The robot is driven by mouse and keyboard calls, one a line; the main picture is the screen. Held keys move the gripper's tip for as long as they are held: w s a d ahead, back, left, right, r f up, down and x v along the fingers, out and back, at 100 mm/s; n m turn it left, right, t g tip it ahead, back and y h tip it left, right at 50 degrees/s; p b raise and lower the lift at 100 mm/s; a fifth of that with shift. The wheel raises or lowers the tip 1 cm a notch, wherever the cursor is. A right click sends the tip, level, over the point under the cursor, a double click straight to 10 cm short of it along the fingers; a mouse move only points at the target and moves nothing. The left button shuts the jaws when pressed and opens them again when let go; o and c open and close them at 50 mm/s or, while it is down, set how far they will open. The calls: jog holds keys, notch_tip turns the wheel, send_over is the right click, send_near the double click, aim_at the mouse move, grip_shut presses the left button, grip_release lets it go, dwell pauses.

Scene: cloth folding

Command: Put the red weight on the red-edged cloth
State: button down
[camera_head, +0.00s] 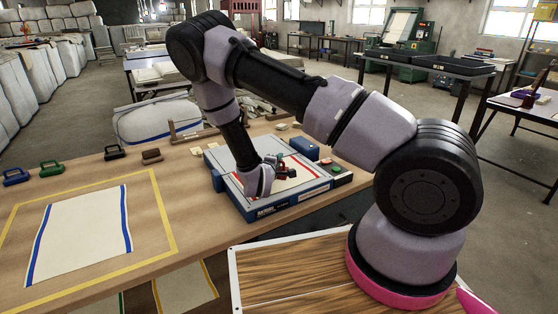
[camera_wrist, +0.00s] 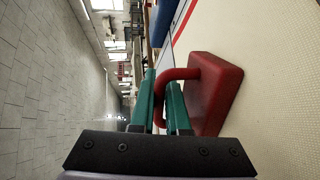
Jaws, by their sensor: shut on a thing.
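The red weight (camera_wrist: 215,92) is a block with a loop handle. My gripper (camera_wrist: 160,90) is shut on that handle with its green fingers. In the head view my gripper (camera_head: 275,165) is low over the blue-edged flat platform (camera_head: 222,176), and the weight is mostly hidden or too small to make out. The red-edged cloth (camera_head: 303,178) is pale and lies on the platform, partly covered by my arm. In the wrist view the pale cloth (camera_wrist: 285,70) fills the right side, close beside the weight. I cannot tell whether the weight touches it.
A blue-edged cloth (camera_head: 85,232) lies inside a yellow outline on the left of the table. Blue (camera_head: 16,177), green (camera_head: 51,168), black (camera_head: 114,152) and brown (camera_head: 151,156) handled weights stand along the table's back. A blue block (camera_head: 305,149) sits at the platform's far edge.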

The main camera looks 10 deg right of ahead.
jog(key=shift+f, duration=0.25)
jog(key=shift+s+f, duration=0.15)
jog(key=shift+f, duration=0.3)
jog(key=c, duration=0.9)
grip_release()
jog(key=shift+s+f, duration=0.1)
jog(key=shift+r, duration=0.2)
jog(key=v, duration=0.4)
jog(key=r+v, duration=0.1)
jog(key=v, duration=0.7)
jog(key=shift+w+r, duration=0.15)
jog(key=shift+w, duration=0.05)
jog(key=s+d+r+m+g+h, duration=0.1)
jog(key=s+d+r+m+g, duration=0.3)
jog(key=d+r+m+g, duration=0.45)
jog(key=s+d+r+m+g+h, duration=0.1)
jog(key=s+d+r+m+g, duration=0.35)
jog(key=r, duration=0.65)
jog(key=s+a+r+m+t+y, duration=0.1)
jog(key=s+r+t+y, duration=0.1)
jog(key=s+r+y, duration=0.2)
jog(key=s+a+r+m+t+y, duration=0.1)
jog(key=s+r+t+y, duration=0.1)
jog(key=r, duration=0.7)
jog(key=s+a+r+m+t+y, duration=0.1)
jog(key=s+r+t+y, duration=0.1)
jog(key=s+r+y, duration=0.3)
jog(key=shift+s+r+t+y, duration=0.3)
jog(key=shift+s+r, duration=0.2)
jog(key=shift+r, duration=0.25)
